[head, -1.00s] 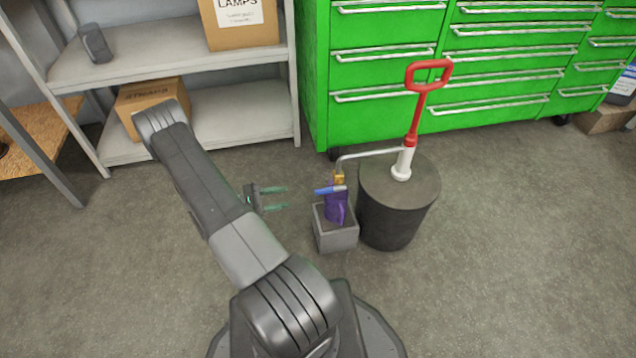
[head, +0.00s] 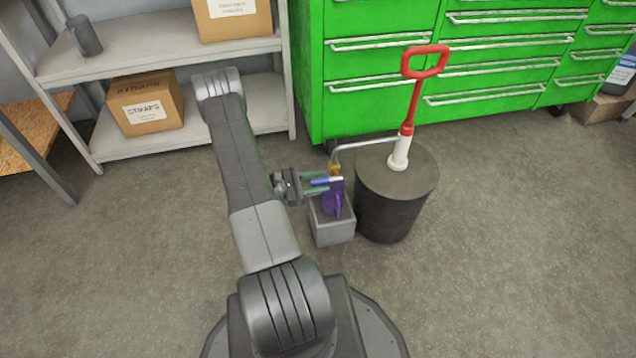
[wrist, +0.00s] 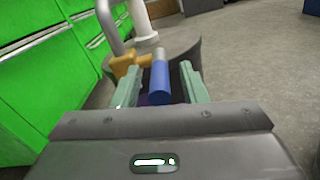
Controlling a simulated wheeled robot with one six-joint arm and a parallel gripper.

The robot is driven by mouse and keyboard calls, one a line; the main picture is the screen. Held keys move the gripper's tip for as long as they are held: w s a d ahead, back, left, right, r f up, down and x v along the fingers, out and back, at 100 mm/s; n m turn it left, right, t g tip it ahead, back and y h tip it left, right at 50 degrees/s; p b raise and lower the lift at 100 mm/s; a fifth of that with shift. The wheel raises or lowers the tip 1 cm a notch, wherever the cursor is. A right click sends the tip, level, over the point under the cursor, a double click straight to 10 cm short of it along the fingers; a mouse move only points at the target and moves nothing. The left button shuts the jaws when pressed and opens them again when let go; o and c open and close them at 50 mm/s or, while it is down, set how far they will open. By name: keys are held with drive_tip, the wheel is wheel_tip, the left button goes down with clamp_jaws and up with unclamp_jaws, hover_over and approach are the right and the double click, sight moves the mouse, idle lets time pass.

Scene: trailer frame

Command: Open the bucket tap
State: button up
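The tap is a brass valve (head: 334,169) at the end of a pale pipe (head: 362,144) from the dark bucket (head: 395,212). Its blue handle (head: 321,182) points left in the head view. My gripper (head: 324,184) is open, with its green fingers on either side of the handle. In the wrist view the blue handle (wrist: 160,85) lies between the fingertips (wrist: 161,76), with a visible gap on the left and a narrower one on the right. The brass valve (wrist: 124,66) is just beyond the left finger. A purple jug (head: 334,204) stands below the tap, partly hidden.
The jug stands on a grey block (head: 332,234) beside the bucket. A white pump with a red handle (head: 414,100) rises from the bucket. Green drawer cabinets (head: 385,65) and a grey shelf (head: 260,105) with boxes stand behind. The floor in front is clear.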

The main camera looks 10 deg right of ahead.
clamp_jaws()
